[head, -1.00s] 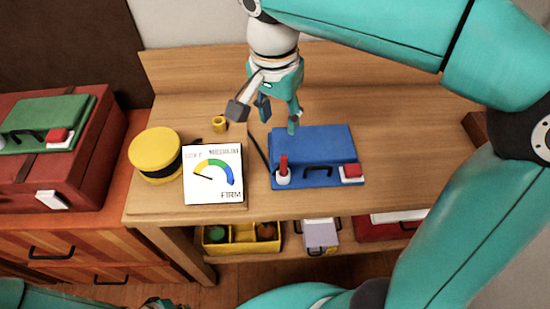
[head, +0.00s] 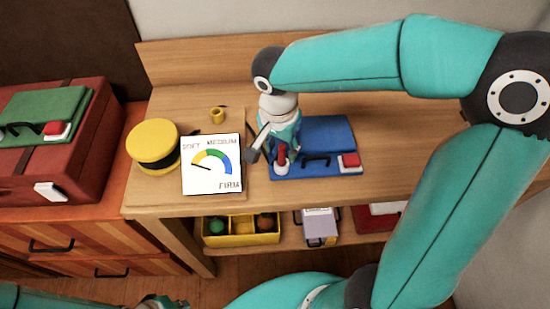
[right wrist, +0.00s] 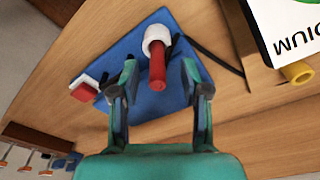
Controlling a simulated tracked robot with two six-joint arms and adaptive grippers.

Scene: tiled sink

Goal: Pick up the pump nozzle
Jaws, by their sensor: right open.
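The pump nozzle appears to be the red stem with a white collar (head: 282,158) at the left front corner of the blue case (head: 330,135) on the wooden table. In the right wrist view, the red stem (right wrist: 157,68) points toward the camera. My right gripper (head: 268,158) is open just above it. In the right wrist view, the fingers (right wrist: 158,80) stand on either side of the stem, with gaps visible. Part of my left arm shows at the bottom left of the head view; its fingers cannot be made out.
The gauge card (head: 212,165) stands close left of the right gripper. The case has a black handle (head: 316,159) and red button (head: 350,160). The table's right side is clear.

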